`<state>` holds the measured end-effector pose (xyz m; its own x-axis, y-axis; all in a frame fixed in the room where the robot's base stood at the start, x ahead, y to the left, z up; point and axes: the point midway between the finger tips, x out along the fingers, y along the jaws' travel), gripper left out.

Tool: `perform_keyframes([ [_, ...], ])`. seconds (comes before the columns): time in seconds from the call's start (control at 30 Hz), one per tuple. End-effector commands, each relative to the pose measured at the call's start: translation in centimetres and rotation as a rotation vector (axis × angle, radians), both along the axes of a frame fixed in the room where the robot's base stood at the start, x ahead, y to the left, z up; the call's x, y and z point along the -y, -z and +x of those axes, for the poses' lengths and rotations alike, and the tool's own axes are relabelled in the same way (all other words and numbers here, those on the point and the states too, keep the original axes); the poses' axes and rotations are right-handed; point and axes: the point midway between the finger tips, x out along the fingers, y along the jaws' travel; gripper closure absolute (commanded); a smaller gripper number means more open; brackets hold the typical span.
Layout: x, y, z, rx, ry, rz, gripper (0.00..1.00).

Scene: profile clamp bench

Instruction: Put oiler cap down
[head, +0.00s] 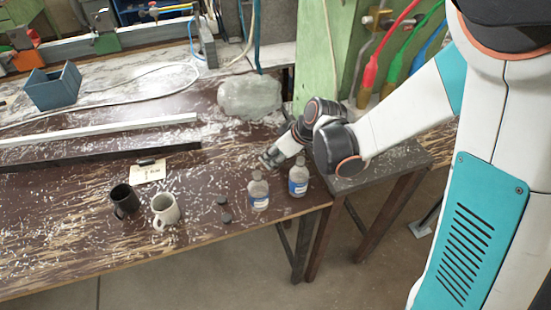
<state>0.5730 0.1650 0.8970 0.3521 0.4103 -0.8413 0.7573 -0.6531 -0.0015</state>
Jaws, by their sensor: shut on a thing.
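Two clear oiler bottles with blue-and-white labels stand upright near the table's front right corner, a left bottle (258,194) and a right bottle (298,181). My gripper (269,159) reaches in from the right and is shut on the oiler cap, just above and behind the left bottle's top. The cap between the fingers is too small to make out clearly. Whether the gripper touches the bottle cannot be told. Two small dark round pieces, one (225,218) nearer the front edge and one (223,200) behind it, lie left of the left bottle.
A black mug (124,201) and a pale mug (165,210) stand left on the brown table (215,245). A note (148,173) with a dark marker, long profiles (100,129), a grey stone-like block (249,96) and a blue box (53,87) lie farther back.

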Motion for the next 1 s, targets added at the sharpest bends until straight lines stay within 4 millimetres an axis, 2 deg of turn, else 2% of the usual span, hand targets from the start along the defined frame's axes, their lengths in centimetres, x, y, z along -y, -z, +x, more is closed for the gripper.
perform_keyframes([
  [0.07,0.0,1.0,0.0,0.0,0.0,0.0,0.7],
  [0.33,0.0,1.0,0.0,0.0,0.0,0.0,0.7],
  [0.87,0.0,2.2,0.0,-0.001,0.0,-0.001,0.7],
  [0.9,0.0,2.2,-0.1,-0.001,0.0,-0.001,0.51],
  [1.0,0.0,2.2,-0.1,-0.001,0.0,-0.002,0.49],
])
